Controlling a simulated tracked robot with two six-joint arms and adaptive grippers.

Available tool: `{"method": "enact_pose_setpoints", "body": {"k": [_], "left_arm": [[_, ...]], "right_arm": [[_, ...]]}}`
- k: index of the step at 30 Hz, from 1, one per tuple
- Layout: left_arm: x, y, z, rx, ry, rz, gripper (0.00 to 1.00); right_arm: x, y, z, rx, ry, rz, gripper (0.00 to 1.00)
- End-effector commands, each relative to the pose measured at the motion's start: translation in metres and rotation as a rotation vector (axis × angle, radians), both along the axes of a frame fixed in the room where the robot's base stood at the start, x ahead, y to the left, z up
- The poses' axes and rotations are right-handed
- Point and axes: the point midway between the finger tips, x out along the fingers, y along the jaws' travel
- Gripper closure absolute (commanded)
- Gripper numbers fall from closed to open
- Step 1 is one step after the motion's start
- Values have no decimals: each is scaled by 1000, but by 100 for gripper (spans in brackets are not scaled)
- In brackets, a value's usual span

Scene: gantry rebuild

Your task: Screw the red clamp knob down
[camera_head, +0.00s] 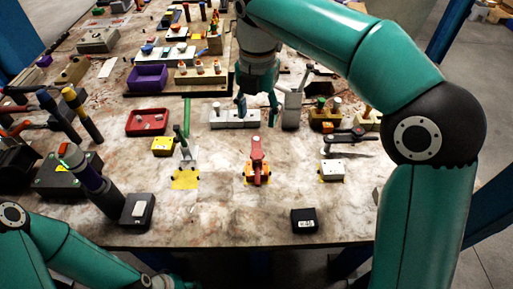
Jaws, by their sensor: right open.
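A red clamp (257,163) stands upright on a yellow patch near the front middle of the table, with a small pale top. I cannot tell its knob apart clearly from its body. My right gripper (258,106) hangs down from the top middle, behind the red clamp and apart from it. Its two fingers are spread and hold nothing that I can see. It is over or near a pale block (233,117); how high above is unclear. My left arm shows at the bottom left, but its gripper is outside the picture.
A green-handled clamp (185,150) stands left of the red one, and a white block (333,170) with a dark lever stands right. A grey holder (291,112) is close to my right gripper. A black box (304,220) lies near the front edge.

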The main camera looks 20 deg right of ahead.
Motion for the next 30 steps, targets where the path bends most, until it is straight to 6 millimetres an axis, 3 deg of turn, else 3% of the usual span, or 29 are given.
{"method": "enact_pose_setpoints", "body": {"k": [6, 15, 21, 30], "left_arm": [[0, 0, -9, 0, -1, 0, 61], [0, 0, -11, 0, -1, 0, 61], [0, 0, -12, 0, -1, 0, 61], [0, 0, -12, 0, -1, 0, 61]], "right_arm": [[-1, 0, -51, -3, 5, 0, 41], [-1, 0, -106, -2, 4, 0, 41], [0, 1, -121, -2, 1, 0, 41], [0, 1, -124, -1, 0, 0, 41]]}}
